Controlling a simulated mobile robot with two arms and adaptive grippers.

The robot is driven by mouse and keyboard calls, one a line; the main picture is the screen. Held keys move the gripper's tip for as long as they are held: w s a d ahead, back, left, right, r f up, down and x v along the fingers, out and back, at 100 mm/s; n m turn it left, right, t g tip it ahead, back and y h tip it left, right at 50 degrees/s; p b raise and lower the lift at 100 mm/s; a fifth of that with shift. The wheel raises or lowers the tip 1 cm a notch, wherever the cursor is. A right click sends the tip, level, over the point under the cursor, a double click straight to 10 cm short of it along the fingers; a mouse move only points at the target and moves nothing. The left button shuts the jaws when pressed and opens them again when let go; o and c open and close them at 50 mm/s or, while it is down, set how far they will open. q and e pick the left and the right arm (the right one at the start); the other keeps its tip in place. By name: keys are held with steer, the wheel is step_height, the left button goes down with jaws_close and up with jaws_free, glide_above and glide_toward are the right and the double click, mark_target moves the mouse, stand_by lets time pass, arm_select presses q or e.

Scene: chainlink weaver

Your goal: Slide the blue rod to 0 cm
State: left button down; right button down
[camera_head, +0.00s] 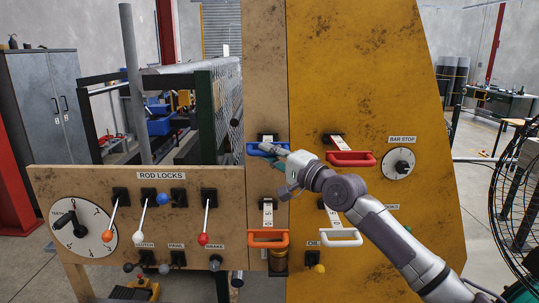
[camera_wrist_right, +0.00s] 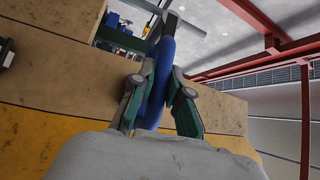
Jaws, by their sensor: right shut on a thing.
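The blue rod's handle (camera_head: 262,150) is a blue U-shaped pull on the wooden panel, left of the yellow panel. A small pale scale strip sits just above it, too small to read. My right gripper (camera_head: 283,155) reaches it from the right and is shut on the handle's right part. In the right wrist view, the blue handle (camera_wrist_right: 158,72) runs between the two green fingers of my right gripper (camera_wrist_right: 160,100). The fingers hide part of the handle. My left gripper is not in view.
A red handle (camera_head: 351,159) is close to the right of my gripper. An orange handle (camera_head: 268,239) and a white handle (camera_head: 335,238) sit below. Several lock levers stand on the left board (camera_head: 70,182). A bar stop dial (camera_head: 398,163) is at the right.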

steer(key=c, duration=1.2)
jaws_free()
steer(key=shift+o, duration=0.3)
steer(key=shift+w+f, duration=0.1)
steer(key=shift+w, duration=0.1)
steer(key=shift+s+d, duration=0.3)
steer(key=shift+d, duration=0.05)
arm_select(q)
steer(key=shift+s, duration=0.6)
arm_select(e)
steer(key=v, duration=1.1)
steer(key=shift+f, duration=0.1)
